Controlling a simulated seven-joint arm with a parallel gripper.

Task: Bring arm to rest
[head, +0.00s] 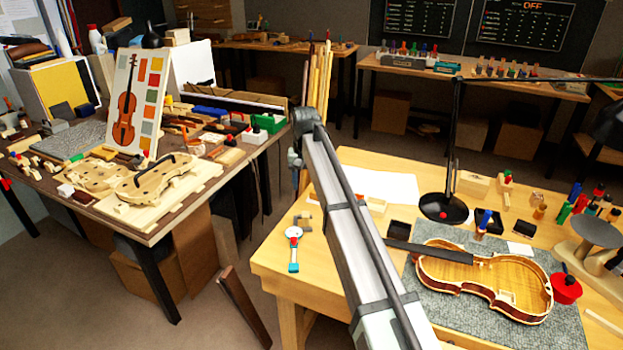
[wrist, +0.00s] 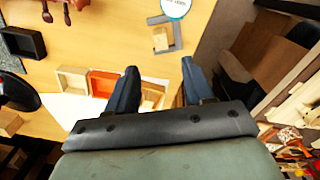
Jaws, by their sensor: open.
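My gripper (wrist: 159,70) shows in the wrist view with its two dark fingers apart and nothing between them. It hangs above the light wooden bench (wrist: 110,30), near the bench edge on the right. In the head view my grey and white arm crosses the middle of the picture, and the gripper itself cannot be made out behind it. The bench shows there too (head: 270,265). A violin body without its top (head: 480,278) lies on a grey mat (head: 432,308) to the right of my arm.
A grey bracket (wrist: 178,35) lies beyond the fingertips. A black lamp (head: 444,207) stands behind the violin. A teal-handled gauge (head: 293,252) lies left of my arm.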

